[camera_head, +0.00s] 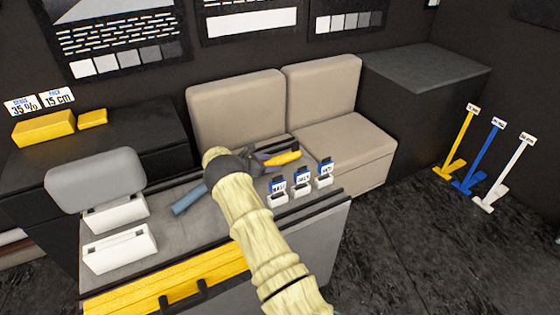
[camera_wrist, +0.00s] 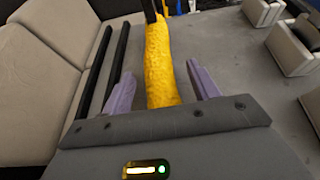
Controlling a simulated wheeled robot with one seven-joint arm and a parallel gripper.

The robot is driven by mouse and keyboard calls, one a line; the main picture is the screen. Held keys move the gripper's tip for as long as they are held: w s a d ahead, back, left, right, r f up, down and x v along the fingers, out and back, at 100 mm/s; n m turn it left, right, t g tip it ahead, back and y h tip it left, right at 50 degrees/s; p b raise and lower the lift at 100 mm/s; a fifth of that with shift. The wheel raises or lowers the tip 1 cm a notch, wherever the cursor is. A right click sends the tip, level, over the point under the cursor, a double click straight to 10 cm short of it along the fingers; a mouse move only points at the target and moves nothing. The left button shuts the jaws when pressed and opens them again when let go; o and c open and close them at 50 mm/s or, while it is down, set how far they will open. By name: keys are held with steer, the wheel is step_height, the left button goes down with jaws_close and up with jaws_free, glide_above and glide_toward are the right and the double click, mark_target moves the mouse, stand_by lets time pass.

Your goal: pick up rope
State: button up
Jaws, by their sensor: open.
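A thick yellow length with a rough surface (camera_wrist: 158,60) lies between the fingers of my gripper (camera_wrist: 160,82) in the wrist view. It has a dark part at its far end and may be the rope. The two purple-grey fingers are open, one on each side of it, with gaps showing. In the head view the yellow length (camera_head: 284,158) shows beyond my gripper (camera_head: 266,160), over the far side of the grey worktable (camera_head: 165,240). My arm hides part of the table. I cannot tell how high the fingers are above the tabletop.
Several small white holders (camera_head: 302,189) stand right of my arm. A blue cylinder (camera_head: 188,200) lies left of it, near white boxes (camera_head: 120,248). Black rails (camera_wrist: 105,70) run along the table's far edge. A beige sofa (camera_head: 335,140) stands behind. Floor at right is partly clear.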

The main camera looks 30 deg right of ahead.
steer(key=shift+a, duration=0.1)
steer(key=c, duration=1.1)
steer(key=shift+r, duration=0.1)
step_height(320, 180, up, 28)
steer(key=shift+f+b, duration=0.1)
steer(key=shift+b, duration=1.1)
